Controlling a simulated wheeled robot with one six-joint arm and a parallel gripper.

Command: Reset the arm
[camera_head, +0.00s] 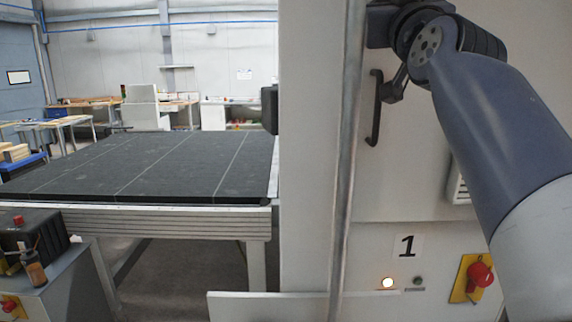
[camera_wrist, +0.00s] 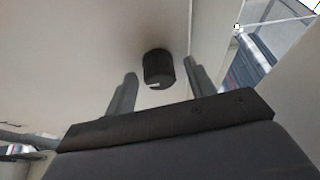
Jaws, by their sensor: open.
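My arm comes in from the right in the head view and bends at a dark joint in front of the pale machine cabinet (camera_head: 310,130). My gripper (camera_wrist: 160,70) shows in the wrist view with its two grey fingers apart and nothing held between them. A dark cylinder (camera_wrist: 158,70) on a pale surface appears between the fingers, beyond them; I cannot tell its distance. In the head view I cannot make out the fingers clearly.
A black handle (camera_head: 376,108) is on the cabinet near my arm. A grey vertical pole (camera_head: 346,150) stands left of it. A red stop button (camera_head: 481,273) and a lit lamp (camera_head: 388,283) are lower down. A dark conveyor table (camera_head: 140,170) lies to the left, its top bare.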

